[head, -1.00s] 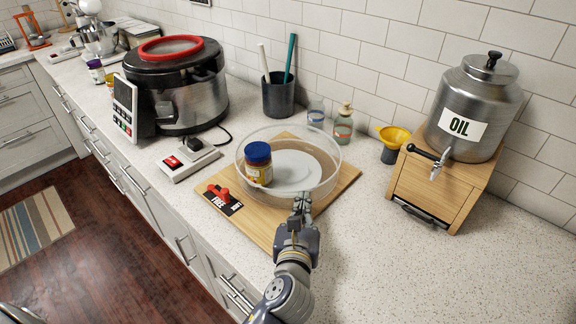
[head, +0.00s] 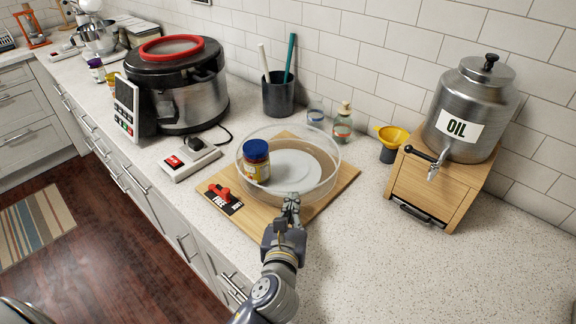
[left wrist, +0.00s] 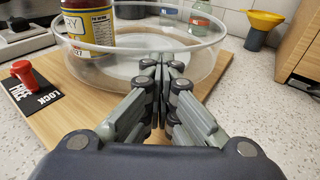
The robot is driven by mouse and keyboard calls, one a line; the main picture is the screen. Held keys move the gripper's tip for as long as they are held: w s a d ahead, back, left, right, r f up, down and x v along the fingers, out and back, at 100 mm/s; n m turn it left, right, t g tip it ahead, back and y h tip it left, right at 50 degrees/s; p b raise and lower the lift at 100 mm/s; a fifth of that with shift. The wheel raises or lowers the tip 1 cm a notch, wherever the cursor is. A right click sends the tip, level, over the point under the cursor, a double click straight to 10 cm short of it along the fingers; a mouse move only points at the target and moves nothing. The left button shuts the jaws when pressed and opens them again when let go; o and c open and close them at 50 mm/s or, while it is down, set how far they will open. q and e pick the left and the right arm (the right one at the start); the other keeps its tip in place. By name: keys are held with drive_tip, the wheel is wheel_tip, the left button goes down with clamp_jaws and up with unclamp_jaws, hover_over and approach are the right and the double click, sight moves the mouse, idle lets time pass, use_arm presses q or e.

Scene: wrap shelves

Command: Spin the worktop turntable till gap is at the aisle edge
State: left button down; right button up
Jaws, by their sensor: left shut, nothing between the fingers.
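The turntable (head: 326,186) is a clear round tray with a low transparent wall on a square wooden board (head: 345,185). A jar with a blue lid (head: 256,160) stands inside it at the left, beside a white disc (head: 296,170). I cannot make out the gap in the wall. A red knob (head: 222,193) sits on a black LOCK/FREE label at the board's front left corner; its setting is unclear. My left gripper (head: 291,200) is shut and empty at the turntable's near wall. In the left wrist view its fingertips (left wrist: 165,60) overlap the wall; contact is unclear. My right gripper is out of view.
A cooker (head: 190,100) and a switch box (head: 190,160) stand left of the board. A dark cup (head: 278,97), a bottle (head: 343,125) and a yellow funnel (head: 393,135) stand behind. The oil dispenser (head: 470,115) is at right. The front right counter is clear.

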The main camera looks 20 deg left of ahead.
sight(274, 197)
use_arm(q)
drive_tip(key=shift+s+a+p, duration=0.25)
drive_tip(key=shift+a, duration=0.3)
drive_tip(key=shift+s+a+p, duration=0.25)
drive_tip(key=shift+a, duration=0.35)
drive_tip(key=shift+a+p, duration=0.55)
drive_tip(key=shift+a, duration=0.5)
drive_tip(key=shift+a+r, duration=0.1)
drive_tip(key=shift+s+a+p, duration=0.15)
drive_tip(key=shift+a+p, duration=0.3)
drive_tip(key=shift+a, duration=0.6)
drive_tip(key=shift+a+p, duration=0.5)
drive_tip(key=shift+a, duration=0.65)
